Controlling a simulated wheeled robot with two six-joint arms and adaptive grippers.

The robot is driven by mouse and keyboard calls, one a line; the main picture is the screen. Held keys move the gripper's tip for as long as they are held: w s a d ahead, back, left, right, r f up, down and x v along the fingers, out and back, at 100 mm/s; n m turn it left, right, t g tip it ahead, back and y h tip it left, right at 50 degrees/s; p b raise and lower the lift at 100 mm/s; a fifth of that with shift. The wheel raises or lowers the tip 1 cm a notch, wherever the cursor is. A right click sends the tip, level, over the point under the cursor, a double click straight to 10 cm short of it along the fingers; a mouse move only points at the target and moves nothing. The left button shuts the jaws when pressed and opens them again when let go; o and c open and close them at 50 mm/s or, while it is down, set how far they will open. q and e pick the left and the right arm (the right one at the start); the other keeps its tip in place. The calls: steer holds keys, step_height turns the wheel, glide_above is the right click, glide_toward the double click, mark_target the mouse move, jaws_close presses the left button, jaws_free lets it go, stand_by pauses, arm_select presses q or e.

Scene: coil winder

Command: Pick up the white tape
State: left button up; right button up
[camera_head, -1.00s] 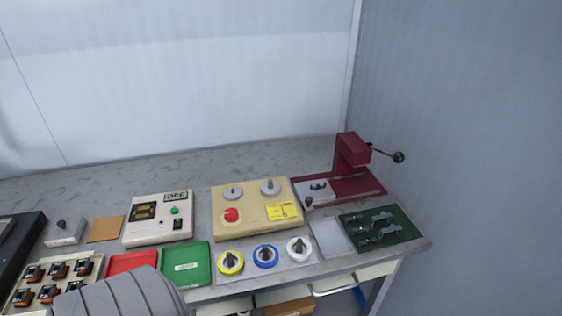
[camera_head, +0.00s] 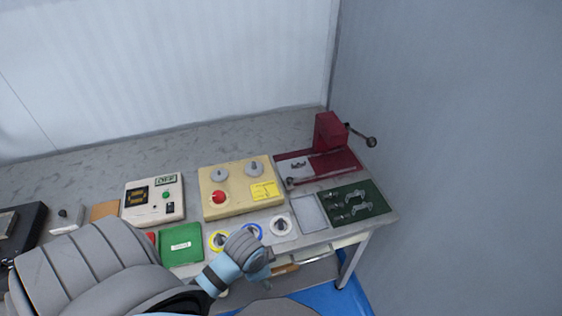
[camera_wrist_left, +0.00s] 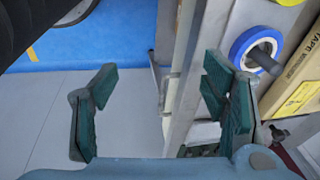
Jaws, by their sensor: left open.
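The white tape (camera_head: 281,225) is a ring around a dark peg, rightmost of three tapes at the table's front. The blue tape (camera_head: 258,230) is beside it, partly hidden by my left arm, and the yellow tape (camera_head: 213,240) is further left. My left gripper (camera_head: 262,272) is in front of the table edge, below the tapes and apart from the white tape. In the left wrist view its two green fingers (camera_wrist_left: 155,100) are spread and empty. The blue tape (camera_wrist_left: 250,48) shows there beyond the right finger; I cannot make out the white tape.
The beige winder box (camera_head: 239,190) stands behind the tapes. A red press (camera_head: 330,135) and a green tool tray (camera_head: 356,203) are to the right, a green tray (camera_head: 181,245) to the left. The table's front edge lies close to my gripper.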

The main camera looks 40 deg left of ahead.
mark_target(280, 221)
arm_select(q)
steer(key=w+a+r+m, duration=0.1)
steer(key=w+m, duration=0.1)
steer(key=w, duration=0.1)
steer(key=w+a+r+m, duration=0.1)
steer(key=w+m, duration=0.2)
steer(key=w+a+r+m+g, duration=0.1)
steer(key=w+m, duration=0.1)
steer(key=w, duration=0.1)
steer(key=shift+a+r+m, duration=0.1)
steer(key=shift+a+m, duration=0.1)
steer(key=shift+m, duration=0.2)
steer(key=w+a+r+m+g, duration=0.2)
steer(key=w+a+r+m, duration=0.2)
steer(key=w+r+m, duration=0.35)
steer(key=shift+m+h, duration=0.4)
steer(key=shift+m, duration=0.05)
steer(key=f, duration=0.4)
steer(key=f+b, duration=0.1)
steer(key=f, duration=0.4)
steer(key=s+d+f+b, duration=0.1)
steer(key=f, duration=0.3)
steer(key=shift+d+f, duration=0.1)
steer(key=shift+f, duration=0.2)
steer(key=c, duration=0.9)
steer(key=shift+r, duration=0.15)
